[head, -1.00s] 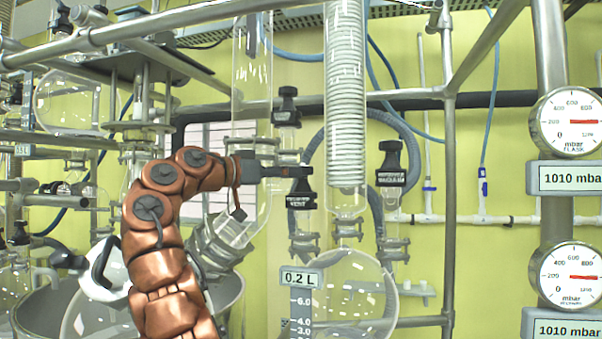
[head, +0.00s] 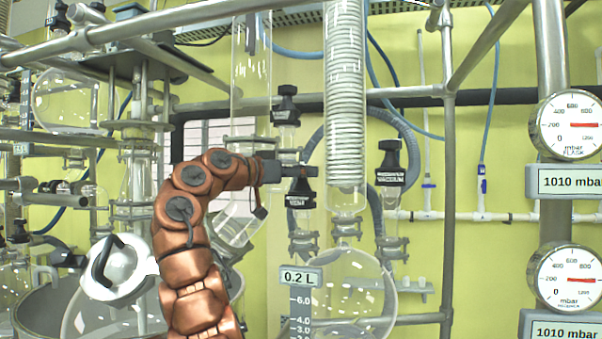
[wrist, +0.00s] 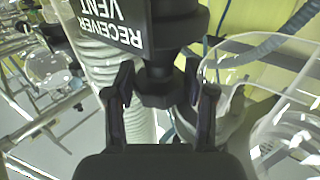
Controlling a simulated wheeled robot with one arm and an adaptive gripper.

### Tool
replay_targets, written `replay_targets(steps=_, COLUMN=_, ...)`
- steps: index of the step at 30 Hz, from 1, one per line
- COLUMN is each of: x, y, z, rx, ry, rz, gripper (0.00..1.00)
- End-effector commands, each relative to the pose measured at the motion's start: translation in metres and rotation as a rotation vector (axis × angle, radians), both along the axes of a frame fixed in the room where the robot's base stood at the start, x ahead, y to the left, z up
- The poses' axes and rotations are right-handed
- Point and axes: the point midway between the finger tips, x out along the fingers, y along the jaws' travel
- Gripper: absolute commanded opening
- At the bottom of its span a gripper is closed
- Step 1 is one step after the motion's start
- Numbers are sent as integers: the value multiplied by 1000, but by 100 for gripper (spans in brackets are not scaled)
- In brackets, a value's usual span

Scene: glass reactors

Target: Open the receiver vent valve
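My gripper (head: 306,171) is at the top of this valve. In the wrist view its two fingers (wrist: 159,88) stand on either side of the knob, with narrow gaps showing, so it looks open around it. The contact is hidden in the head view.
A vacuum valve (head: 391,165) stands to the right, and another black valve (head: 286,105) is above my gripper. The glass condenser coil (head: 344,100) hangs close by on the right. Pressure gauges (head: 571,123) are at far right.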

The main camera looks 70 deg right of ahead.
Motion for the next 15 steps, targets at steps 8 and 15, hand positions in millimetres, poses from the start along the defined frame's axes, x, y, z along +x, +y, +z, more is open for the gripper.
replay_targets(steps=8, x=0, y=0, z=0, rx=0, ry=0, rz=0, gripper=22)
replay_targets(steps=15, x=0, y=0, z=-3, rx=2, ry=-1, rz=15, gripper=16)
